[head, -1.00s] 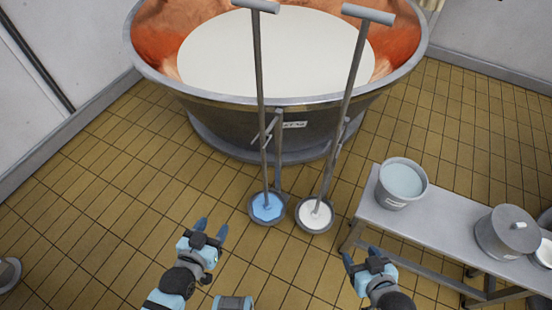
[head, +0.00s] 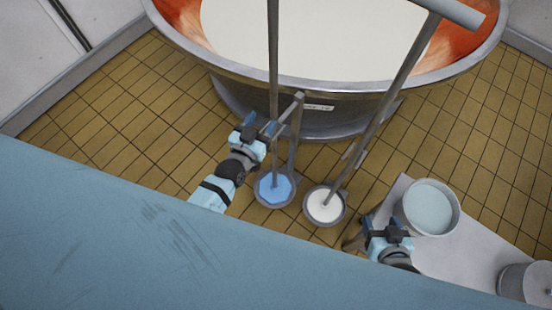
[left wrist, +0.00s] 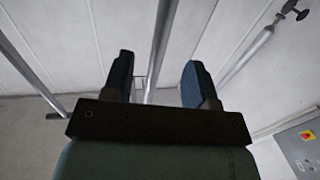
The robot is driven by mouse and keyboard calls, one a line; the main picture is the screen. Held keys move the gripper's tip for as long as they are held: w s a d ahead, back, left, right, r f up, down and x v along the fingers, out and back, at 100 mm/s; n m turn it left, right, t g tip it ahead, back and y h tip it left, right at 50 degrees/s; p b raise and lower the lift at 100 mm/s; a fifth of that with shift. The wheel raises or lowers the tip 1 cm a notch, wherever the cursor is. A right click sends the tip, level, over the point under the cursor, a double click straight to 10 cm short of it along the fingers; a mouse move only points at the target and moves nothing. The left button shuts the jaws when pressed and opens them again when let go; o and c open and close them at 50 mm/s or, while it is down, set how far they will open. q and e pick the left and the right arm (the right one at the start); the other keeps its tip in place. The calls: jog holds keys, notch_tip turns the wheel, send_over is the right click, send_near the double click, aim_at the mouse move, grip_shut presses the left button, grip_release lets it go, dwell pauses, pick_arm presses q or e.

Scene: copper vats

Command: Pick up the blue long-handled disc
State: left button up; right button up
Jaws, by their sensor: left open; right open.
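The blue disc (head: 274,187) sits low in a round grey holder near the floor, in front of the vat. Its long grey handle (head: 273,60) rises upright past the top of the head view. My left gripper (head: 262,127) is open beside this handle, well above the disc. In the left wrist view, a grey pole (left wrist: 162,45) shows between the spread fingers (left wrist: 158,80); I cannot tell whether it touches them. A white disc (head: 323,206) with a tilted T-handle (head: 400,75) stands just to the right. My right gripper (head: 382,226) is open and empty near the bench.
The copper vat (head: 340,88) with white liquid stands behind the discs. A grey bench (head: 455,262) at the right bears a bucket (head: 430,208) and a lidded pot (head: 528,283). Tiled floor (head: 110,125) is clear at the left.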

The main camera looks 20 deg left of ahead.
aim_at(272, 104)
pick_arm(q)
jog(key=w, duration=0.4)
jog(key=shift+w+d, duration=0.1)
jog(key=shift+d, duration=0.25)
jog(key=w, duration=0.5)
jog(key=shift+w+d+p, duration=0.3)
jog(key=shift+p, duration=0.1)
grip_shut()
jog(key=shift+r, duration=0.1)
